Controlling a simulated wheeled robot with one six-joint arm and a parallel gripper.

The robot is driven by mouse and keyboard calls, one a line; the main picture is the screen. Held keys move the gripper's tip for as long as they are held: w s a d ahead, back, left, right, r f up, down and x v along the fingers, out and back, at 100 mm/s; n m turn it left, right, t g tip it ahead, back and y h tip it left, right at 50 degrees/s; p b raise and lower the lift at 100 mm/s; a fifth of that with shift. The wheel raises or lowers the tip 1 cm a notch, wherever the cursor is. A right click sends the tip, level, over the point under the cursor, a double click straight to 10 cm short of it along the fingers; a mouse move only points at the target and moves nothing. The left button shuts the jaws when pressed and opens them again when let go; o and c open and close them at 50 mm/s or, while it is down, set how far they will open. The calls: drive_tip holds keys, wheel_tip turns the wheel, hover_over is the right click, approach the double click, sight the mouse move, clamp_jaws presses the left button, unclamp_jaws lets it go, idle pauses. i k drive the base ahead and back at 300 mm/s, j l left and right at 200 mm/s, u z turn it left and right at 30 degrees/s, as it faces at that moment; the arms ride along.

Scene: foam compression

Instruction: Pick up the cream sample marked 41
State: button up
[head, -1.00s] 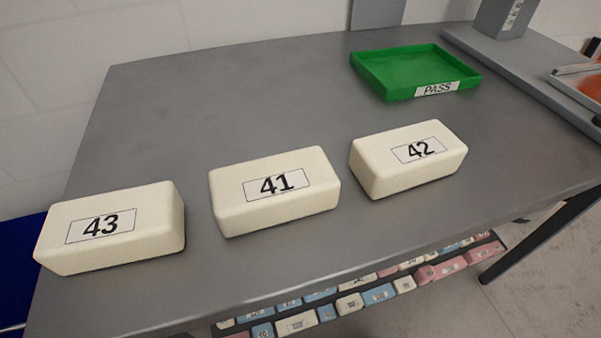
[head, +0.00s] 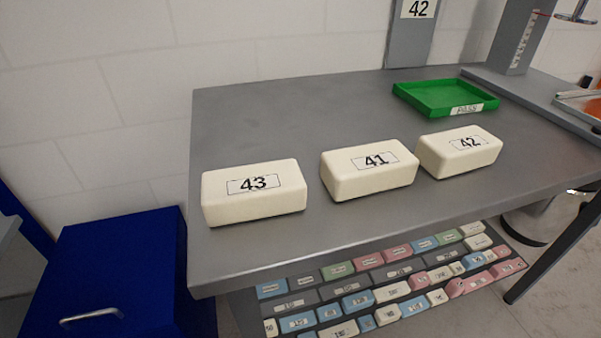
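The cream sample marked 41 (head: 368,182) lies flat on the grey table (head: 270,120), label up, in the middle of a row of three cream blocks. The sample marked 43 (head: 254,206) is to its left, with a gap between them. The sample marked 42 (head: 458,160) is close to its right and a little farther back. My gripper is not in view.
A green tray marked PASS (head: 400,98) stands on the table behind the samples. A grey column (head: 516,40) rises at the back right. A blue cabinet with a handle (head: 125,255) stands left of the table. A shelf of coloured blocks (head: 345,262) is below.

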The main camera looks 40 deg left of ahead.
sight(358, 171)
drive_tip(key=u, duration=1.3)
